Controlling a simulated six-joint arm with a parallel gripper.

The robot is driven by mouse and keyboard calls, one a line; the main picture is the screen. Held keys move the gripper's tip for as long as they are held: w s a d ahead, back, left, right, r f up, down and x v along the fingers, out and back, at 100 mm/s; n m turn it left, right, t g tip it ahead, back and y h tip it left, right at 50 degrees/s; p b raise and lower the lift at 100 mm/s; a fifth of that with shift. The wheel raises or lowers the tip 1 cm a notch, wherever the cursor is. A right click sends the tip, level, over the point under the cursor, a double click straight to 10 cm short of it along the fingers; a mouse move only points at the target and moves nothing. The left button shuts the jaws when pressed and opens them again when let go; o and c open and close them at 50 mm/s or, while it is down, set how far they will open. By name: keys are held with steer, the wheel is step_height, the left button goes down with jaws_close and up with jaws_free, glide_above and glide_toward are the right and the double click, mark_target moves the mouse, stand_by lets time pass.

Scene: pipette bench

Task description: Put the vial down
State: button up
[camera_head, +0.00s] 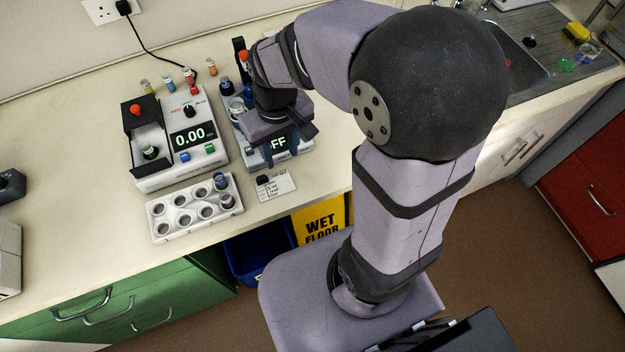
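Several small capped vials show. A blue-capped vial (220,181) and a purple-topped vial (227,202) sit in the right end of the white rack (156,228). A dark-capped vial (150,152) stands in the left device. A red-topped vial (188,76), an orange one (211,67), a blue-capped one (226,84) and yellowish ones (147,87) stand behind the devices. My gripper (281,150) points down over the front of the right device. Its fingers are partly covered by its own body. I cannot see whether it holds a vial.
The left device (150,180) reads 0.00. A sink (520,70) lies to the right.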

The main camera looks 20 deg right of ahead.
steer(key=s+d+f+m, duration=0.1)
steer(key=s+d+f, duration=0.2)
steer(key=s, duration=0.5)
steer(key=shift+s+d+m+g, duration=0.15)
steer(key=shift+d+m+g, duration=0.15)
steer(key=shift+d+g, duration=0.15)
steer(key=shift+o, duration=0.3)
stand_by(0.4)
